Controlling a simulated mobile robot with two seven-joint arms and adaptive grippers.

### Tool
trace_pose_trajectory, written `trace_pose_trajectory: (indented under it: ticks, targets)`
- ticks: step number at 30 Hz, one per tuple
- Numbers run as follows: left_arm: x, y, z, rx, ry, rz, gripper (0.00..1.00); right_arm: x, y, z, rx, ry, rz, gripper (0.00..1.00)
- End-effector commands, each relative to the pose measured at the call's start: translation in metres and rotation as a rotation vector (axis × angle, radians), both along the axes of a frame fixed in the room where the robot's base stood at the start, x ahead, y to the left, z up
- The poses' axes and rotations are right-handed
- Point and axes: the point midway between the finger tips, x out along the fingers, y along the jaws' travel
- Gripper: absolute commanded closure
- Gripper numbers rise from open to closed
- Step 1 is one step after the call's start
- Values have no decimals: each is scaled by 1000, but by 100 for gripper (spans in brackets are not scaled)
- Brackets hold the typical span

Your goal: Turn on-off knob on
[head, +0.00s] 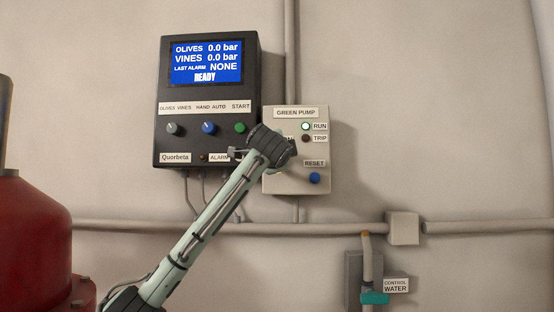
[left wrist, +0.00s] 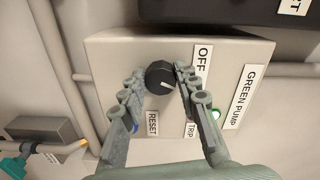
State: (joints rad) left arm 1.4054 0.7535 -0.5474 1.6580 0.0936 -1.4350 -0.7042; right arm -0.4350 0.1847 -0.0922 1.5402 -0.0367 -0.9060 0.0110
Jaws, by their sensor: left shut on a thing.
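The on-off knob (left wrist: 160,76) is black and round with a white pointer line, on the grey green pump box (head: 284,186). In the left wrist view an OFF label (left wrist: 202,58) sits right of it, and the pointer slants toward the lower right. My left gripper (left wrist: 157,82) is shut on the knob, one finger on each side. In the head view my left wrist covers the knob and the fingers. The green RUN light (head: 305,126) is lit and the TRIP lamp (head: 306,138) is dark. My right gripper is not in view.
The dark controller (head: 211,88) stands beside the box at upper left; its screen reads READY and 0.0 bar. A blue RESET button (head: 314,178) is low on the pump box. A pipe (head: 320,229) runs below, with a teal valve handle (head: 375,298) at lower right.

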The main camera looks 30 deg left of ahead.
Motion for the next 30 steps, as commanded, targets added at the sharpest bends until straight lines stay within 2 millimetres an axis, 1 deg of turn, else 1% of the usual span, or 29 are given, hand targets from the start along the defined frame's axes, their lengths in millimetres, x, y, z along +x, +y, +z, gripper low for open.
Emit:
trace_pose_trajectory:
  ticks: [6,12,20,29,30]
  targets:
    - [0,0,1,108,65,0,98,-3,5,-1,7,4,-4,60]
    - [0,0,1,163,99,0,98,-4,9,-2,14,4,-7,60]
    - [0,0,1,187,114,-1,98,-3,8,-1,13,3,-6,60]
    - [0,0,1,188,114,0,98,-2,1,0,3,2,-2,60]
    - [0,0,1,188,114,0,66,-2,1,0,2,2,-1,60]
